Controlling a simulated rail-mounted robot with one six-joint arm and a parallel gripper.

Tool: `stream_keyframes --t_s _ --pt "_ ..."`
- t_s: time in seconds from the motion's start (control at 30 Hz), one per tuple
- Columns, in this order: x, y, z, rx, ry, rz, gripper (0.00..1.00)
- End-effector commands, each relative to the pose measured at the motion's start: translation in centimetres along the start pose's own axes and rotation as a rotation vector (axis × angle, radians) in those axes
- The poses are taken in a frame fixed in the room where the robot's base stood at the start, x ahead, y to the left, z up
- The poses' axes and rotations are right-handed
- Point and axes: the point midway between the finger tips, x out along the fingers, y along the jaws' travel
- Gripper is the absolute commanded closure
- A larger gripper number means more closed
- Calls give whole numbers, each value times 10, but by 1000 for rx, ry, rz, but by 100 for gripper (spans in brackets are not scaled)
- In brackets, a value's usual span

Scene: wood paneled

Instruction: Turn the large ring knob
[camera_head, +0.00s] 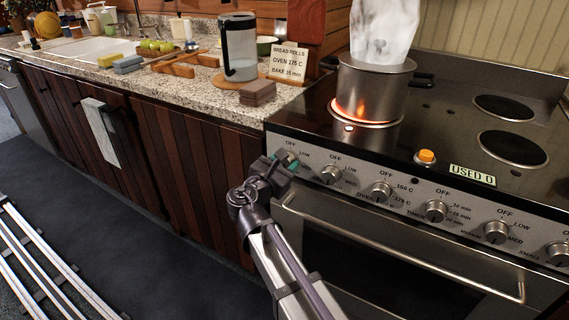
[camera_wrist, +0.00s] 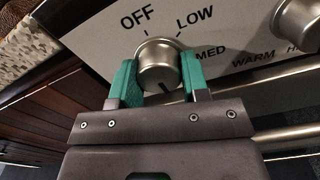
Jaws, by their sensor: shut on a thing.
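The silver round knob (camera_wrist: 158,68) at the left end of the stove's control panel is between the green fingers of my gripper (camera_wrist: 157,82) in the wrist view. My gripper is shut on this knob. OFF and LOW are printed above it and MED to its right. A dark mark on its face points toward the lower right. In the head view my gripper (camera_head: 285,160) reaches the left end of the panel and hides most of this knob. A steel pot (camera_head: 374,88) stands on a glowing orange ring (camera_head: 366,123), with white steam rising from it.
Other knobs (camera_head: 331,174) run along the panel to the right. The oven handle (camera_head: 400,246) juts out just below them. An orange button (camera_head: 426,156) and a "USED 0" display (camera_head: 472,175) are on the stovetop. The granite counter (camera_head: 215,100) is left of the stove.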

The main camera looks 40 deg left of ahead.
Motion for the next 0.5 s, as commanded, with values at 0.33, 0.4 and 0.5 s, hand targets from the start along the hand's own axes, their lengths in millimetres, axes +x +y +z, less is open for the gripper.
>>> stream_keyframes --t_s 0.33,0.4,0.5 --pt "0 0 0 -4 0 -1 82" --pt "0 0 0 -4 0 -1 52" --pt "0 0 0 -4 0 0 43"
